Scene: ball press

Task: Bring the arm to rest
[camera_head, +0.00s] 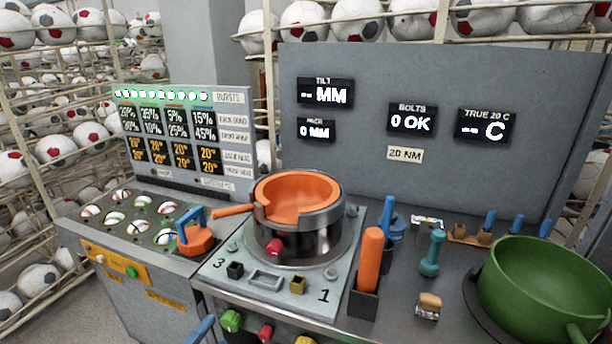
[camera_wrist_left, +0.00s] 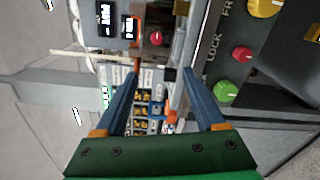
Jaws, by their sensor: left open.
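My left gripper (camera_wrist_left: 160,73) is open in the left wrist view, its two blue fingers spread apart with nothing between them. In that view the fingers point toward the front of the press station, with the green button (camera_wrist_left: 226,91) and red button (camera_wrist_left: 242,54) on the right. In the head view only a blue tip, likely one finger of my left gripper (camera_head: 200,332), shows at the bottom edge, below the press plate (camera_head: 215,269) and left of the green button (camera_head: 231,320). The rest of the left arm is hidden. My right gripper is in neither view.
An orange-lined ring press (camera_head: 320,215) stands on the plate. An orange block with a blue handle (camera_head: 196,236) sits to its left. An orange-handled tool (camera_head: 369,260) stands upright right of it, with a green bowl (camera_head: 545,290) farther right. A display panel (camera_head: 450,80) rises behind.

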